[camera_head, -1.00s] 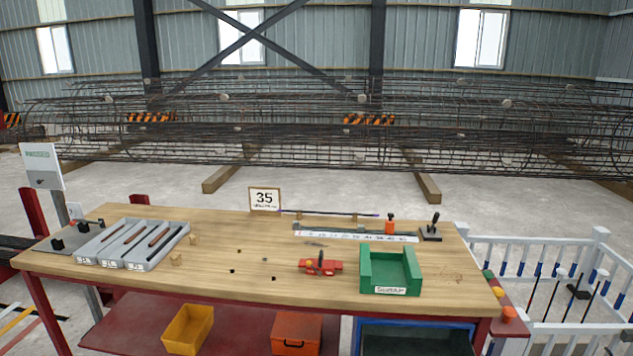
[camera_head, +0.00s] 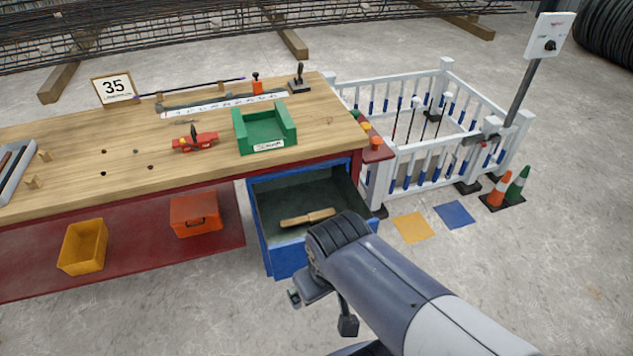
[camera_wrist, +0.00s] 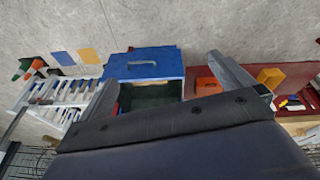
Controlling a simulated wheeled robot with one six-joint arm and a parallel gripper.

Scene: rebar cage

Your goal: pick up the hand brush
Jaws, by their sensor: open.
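The hand brush (camera_head: 308,217), with a pale wooden handle, lies in the open blue drawer (camera_head: 290,258) under the right end of the workbench. My gripper (camera_head: 321,311) is open and empty, in front of and below the drawer in the head view, apart from the brush. In the wrist view my gripper (camera_wrist: 162,72) shows its two fingers wide apart, with the blue drawer front (camera_wrist: 145,66) and its handle between them.
The wooden benchtop (camera_head: 190,135) overhangs the drawer's back. A green tray (camera_head: 264,130) stands on it. An orange box (camera_head: 196,213) and yellow bin (camera_head: 82,247) sit on the red shelf at left. A white fence (camera_head: 420,170) is at right. The floor in front is clear.

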